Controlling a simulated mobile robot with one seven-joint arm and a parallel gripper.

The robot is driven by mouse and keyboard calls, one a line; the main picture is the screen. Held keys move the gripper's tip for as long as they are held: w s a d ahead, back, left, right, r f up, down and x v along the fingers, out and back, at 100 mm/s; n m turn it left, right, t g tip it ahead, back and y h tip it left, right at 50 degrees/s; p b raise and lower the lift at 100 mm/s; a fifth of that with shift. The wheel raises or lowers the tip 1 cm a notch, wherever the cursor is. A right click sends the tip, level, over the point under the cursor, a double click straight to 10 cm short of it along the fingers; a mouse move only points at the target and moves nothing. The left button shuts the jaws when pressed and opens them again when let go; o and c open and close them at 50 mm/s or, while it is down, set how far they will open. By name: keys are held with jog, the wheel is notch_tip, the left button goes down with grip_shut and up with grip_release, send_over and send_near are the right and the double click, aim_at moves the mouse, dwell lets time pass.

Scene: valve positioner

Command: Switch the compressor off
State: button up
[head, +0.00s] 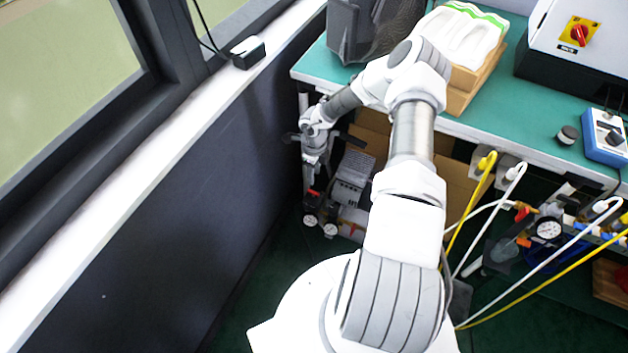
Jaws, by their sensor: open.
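The compressor (352,176) appears to be the grey ribbed unit on the floor under the left end of the bench. Two round gauges (330,230) and a small red part (312,193) show at its front left. I cannot make out its switch. My gripper (314,158) is at the bench's left front corner, above and slightly left of the compressor. It is open and small in view, and its fingertips are hard to make out. It looks empty. I cannot tell whether it touches anything. My arm hides part of the area right of the compressor.
The green-topped bench (500,108) runs above the compressor, with a table leg (303,103) near my gripper. A dark wall and white window sill (150,165) stand close on the left. Cardboard boxes (455,185) stand under the bench; yellow and white hoses (490,215) hang at right.

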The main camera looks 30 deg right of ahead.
notch_tip(320, 180, up, 8)
jog(key=p, duration=0.1)
jog(key=shift+f+p, duration=0.2)
jog(key=shift+p, duration=0.15)
